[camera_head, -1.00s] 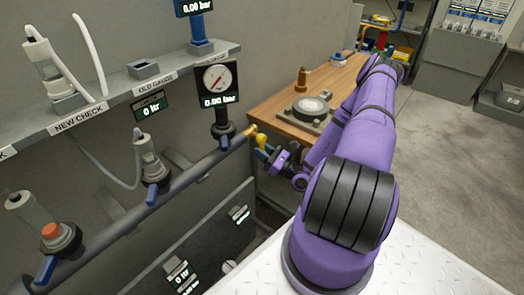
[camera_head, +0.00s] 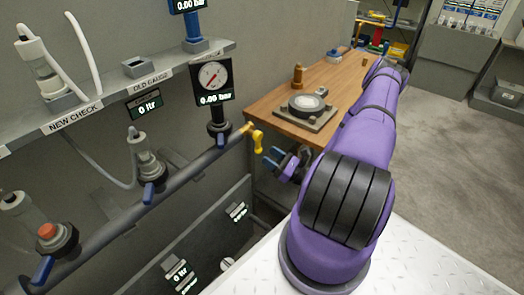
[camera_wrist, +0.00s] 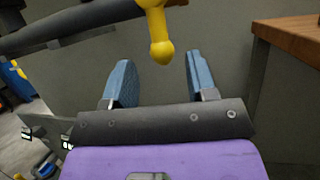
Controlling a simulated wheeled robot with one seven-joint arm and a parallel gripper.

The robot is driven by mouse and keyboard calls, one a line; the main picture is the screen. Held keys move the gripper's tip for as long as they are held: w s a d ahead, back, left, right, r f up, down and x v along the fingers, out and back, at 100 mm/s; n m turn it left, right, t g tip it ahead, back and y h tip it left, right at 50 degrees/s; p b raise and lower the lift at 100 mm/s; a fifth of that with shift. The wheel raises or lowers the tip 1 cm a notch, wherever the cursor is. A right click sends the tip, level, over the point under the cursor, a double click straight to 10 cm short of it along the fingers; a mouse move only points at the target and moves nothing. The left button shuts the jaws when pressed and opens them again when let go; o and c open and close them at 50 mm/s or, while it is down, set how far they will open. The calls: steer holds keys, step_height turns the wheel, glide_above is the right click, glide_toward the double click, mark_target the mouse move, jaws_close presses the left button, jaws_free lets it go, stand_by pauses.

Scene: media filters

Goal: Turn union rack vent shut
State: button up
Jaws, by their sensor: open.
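A yellow vent handle (camera_head: 257,142) sits at the right end of the grey rack pipe (camera_head: 188,172), near the workbench corner. It hangs downward from the pipe end. In the wrist view the yellow handle (camera_wrist: 160,40) comes down from the top edge, its rounded end between the two blue fingers in the picture. My gripper (camera_head: 272,158) is open and empty, just right of and below the handle. In the head view a small gap shows between them. The wrist view shows the open gripper's fingers wide apart (camera_wrist: 157,72). No contact with the handle is visible.
A pressure gauge (camera_head: 212,82) stands on the pipe left of the handle. Blue-levered valves (camera_head: 150,190) line the pipe further left. The wooden workbench (camera_head: 262,104) is close behind my gripper, bearing a round device (camera_head: 306,104). Open floor (camera_head: 450,150) lies to the right.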

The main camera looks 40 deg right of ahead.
steer(key=v, duration=0.5)
stand_by(0.6)
